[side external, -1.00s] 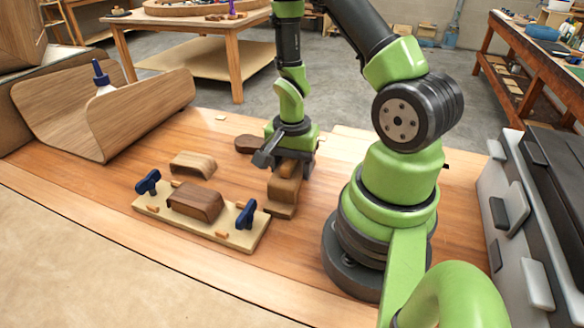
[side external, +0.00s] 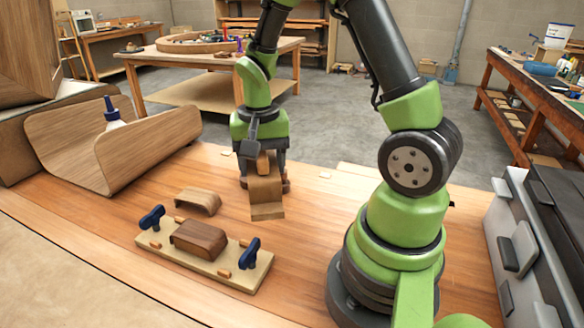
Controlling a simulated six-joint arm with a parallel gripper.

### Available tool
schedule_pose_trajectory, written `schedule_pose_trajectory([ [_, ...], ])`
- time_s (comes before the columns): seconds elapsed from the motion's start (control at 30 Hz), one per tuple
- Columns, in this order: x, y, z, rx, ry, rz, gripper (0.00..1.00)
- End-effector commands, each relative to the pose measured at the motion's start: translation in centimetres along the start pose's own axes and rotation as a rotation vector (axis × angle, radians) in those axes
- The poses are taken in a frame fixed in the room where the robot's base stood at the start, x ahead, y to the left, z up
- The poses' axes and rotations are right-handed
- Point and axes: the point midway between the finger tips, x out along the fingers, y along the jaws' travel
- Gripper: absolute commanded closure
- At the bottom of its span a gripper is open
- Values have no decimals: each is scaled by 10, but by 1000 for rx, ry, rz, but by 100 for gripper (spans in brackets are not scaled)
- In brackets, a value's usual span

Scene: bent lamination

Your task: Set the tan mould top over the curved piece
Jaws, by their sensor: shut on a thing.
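My gripper (side external: 262,180) points down behind the baseboard and is shut on a tan-brown stepped wooden block, which looks like the mould top (side external: 266,196). The block seems to hang above the bench, though its height is hard to judge. A tan arched curved piece (side external: 197,200) lies on the bench, to the left of the held block. In front of it is a pale baseboard (side external: 155,241) carrying a dark brown mould block (side external: 199,239). Blue clamps stand at its left end (side external: 151,217) and right end (side external: 249,253). The fingertips are partly hidden by the block.
A dark wooden piece (side external: 286,186) shows partly behind the held block. A large bent wood sheet (side external: 150,148) with a glue bottle (side external: 112,112) stands at left. A grey case (side external: 515,235) is at right. The bench between the baseboard and my base is clear.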

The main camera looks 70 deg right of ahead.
Motion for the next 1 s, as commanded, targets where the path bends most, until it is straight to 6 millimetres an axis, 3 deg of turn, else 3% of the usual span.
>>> schedule_pose_trajectory([
  [0.03,-1,-23,3,-157,3,-2,74],
  [0.2,-6,-86,25,-637,2,-2,74],
  [0.4,-10,-125,50,-963,1,-1,74],
  [0.57,-6,-132,55,-1026,0,-1,74],
  [1.0,32,-131,54,-1021,-1,0,74],
])
